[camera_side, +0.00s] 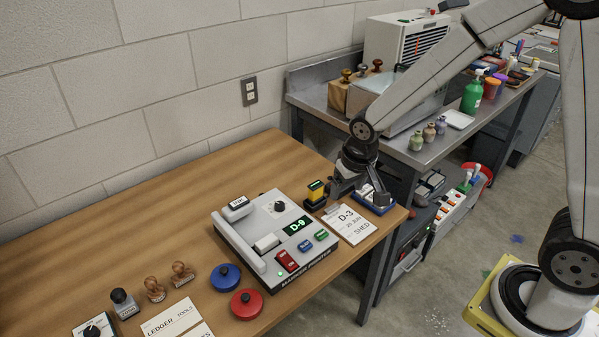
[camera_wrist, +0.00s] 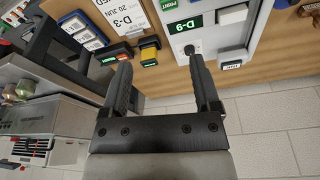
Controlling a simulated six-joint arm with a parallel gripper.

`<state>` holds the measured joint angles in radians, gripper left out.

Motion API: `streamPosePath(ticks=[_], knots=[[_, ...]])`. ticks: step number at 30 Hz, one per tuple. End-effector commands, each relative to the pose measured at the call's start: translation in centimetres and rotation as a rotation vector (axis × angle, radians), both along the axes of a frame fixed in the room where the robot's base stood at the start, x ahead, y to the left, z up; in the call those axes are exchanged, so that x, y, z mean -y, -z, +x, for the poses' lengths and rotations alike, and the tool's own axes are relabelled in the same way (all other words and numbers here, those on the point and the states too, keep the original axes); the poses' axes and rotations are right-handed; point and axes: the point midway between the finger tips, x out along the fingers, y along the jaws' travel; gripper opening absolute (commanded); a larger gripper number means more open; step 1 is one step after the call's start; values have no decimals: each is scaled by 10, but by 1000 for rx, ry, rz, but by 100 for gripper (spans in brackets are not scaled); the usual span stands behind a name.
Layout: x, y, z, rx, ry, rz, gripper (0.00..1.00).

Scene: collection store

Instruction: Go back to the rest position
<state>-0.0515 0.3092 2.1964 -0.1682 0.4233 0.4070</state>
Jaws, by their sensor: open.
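A grey number machine (camera_side: 279,239) with a green D-9 display stands left of the gripper. A white card reading D-3, 20 JUN, SHED (camera_side: 351,223) lies in front of the gripper. My arm reaches in from the upper right.
A blue tray (camera_side: 374,204) sits at the table's right edge. A red disc (camera_side: 247,303), a blue disc (camera_side: 225,277) and wooden stamps (camera_side: 154,289) stand front left. A metal bench (camera_side: 431,155) with small bottles and a green bottle (camera_side: 472,92) is behind right. The table's back left is clear.

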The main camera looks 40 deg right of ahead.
Motion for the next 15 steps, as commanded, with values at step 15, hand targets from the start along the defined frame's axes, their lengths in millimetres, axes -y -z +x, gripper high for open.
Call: streamPosePath(ticks=[15], knots=[[8,-12,-104,5,-203,11,79]])
